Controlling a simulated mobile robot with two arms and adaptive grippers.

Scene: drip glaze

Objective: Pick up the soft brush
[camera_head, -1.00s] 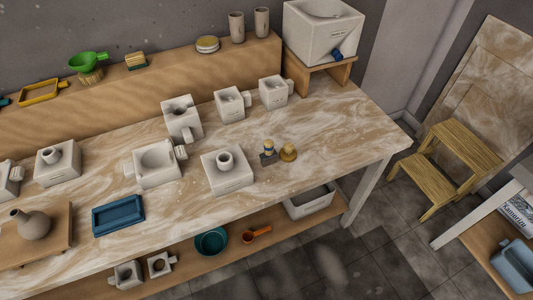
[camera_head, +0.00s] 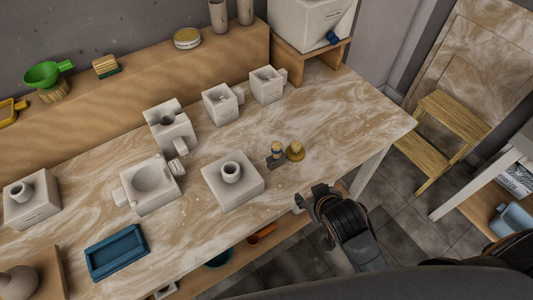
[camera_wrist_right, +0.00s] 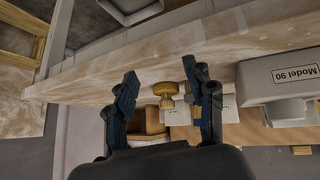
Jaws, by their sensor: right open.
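Two small tools stand upright side by side near the table's front right part. One has a rounded golden-brown body with a knob (camera_head: 295,151); the other has a dark flat base, a blue band and a pale top (camera_head: 276,154). I cannot tell for sure which is the soft brush. My right gripper (camera_head: 311,199) is at the table's front edge, in front of both tools and apart from them. In the right wrist view it is open (camera_wrist_right: 158,84); the golden-brown tool (camera_wrist_right: 166,94) shows between its fingers, and the blue-banded one is partly hidden by a finger. My left gripper is out of view.
A white block mould with a round spout (camera_head: 232,180) stands left of the tools. More white moulds and a blue tray (camera_head: 116,251) are on the marbled table (camera_head: 345,125). The table right of the tools is clear. A wooden step stool (camera_head: 445,125) stands beyond.

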